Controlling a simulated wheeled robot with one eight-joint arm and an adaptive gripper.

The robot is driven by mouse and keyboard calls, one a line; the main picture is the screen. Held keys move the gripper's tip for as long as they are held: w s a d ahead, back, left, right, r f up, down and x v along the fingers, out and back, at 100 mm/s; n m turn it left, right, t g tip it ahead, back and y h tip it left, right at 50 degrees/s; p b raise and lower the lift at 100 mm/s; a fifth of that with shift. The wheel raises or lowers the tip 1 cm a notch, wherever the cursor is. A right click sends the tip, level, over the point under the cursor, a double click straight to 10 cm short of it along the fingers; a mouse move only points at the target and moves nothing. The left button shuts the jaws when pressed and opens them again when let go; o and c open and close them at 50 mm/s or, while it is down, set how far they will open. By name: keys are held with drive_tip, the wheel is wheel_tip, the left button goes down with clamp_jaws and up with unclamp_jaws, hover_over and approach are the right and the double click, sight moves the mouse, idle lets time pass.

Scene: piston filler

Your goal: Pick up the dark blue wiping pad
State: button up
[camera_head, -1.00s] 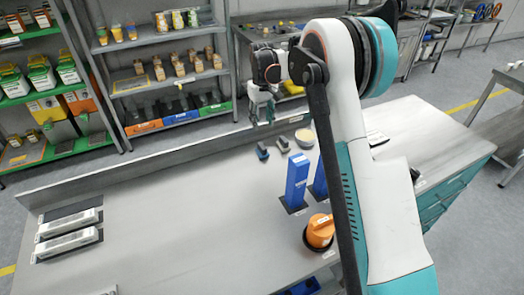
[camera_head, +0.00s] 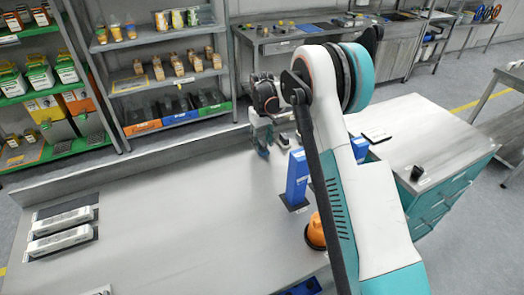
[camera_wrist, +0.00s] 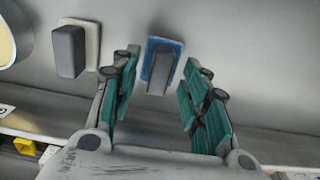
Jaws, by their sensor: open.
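The dark blue wiping pad (camera_wrist: 178,47) shows in the wrist view as a blue base with a grey block handle on top. It lies on the grey worktop between the teal fingers of my gripper (camera_wrist: 162,66). The fingers are open, one on each side of the handle, with a visible gap to it. In the head view my gripper (camera_head: 262,140) points down low over the worktop's far side. The blue pad cannot be made out there, as the gripper covers that spot.
A second pad with a pale base and dark handle (camera_wrist: 68,52) lies left of the blue one. A round pale-topped container (camera_wrist: 5,42) is at the far left. In the head view, a tall blue block (camera_head: 297,180) and an orange item (camera_head: 315,232) stand nearer.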

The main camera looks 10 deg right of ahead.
sight(262, 142)
drive_tip(key=shift+f, duration=0.9)
drive_tip(key=shift+r, duration=0.1)
clamp_jaws()
wheel_tip(262, 142, up, 20)
drive_tip(key=p, duration=0.4)
drive_tip(key=c, duration=0.6)
unclamp_jaws()
drive_tip(key=shift+c, duration=0.2)
clamp_jaws()
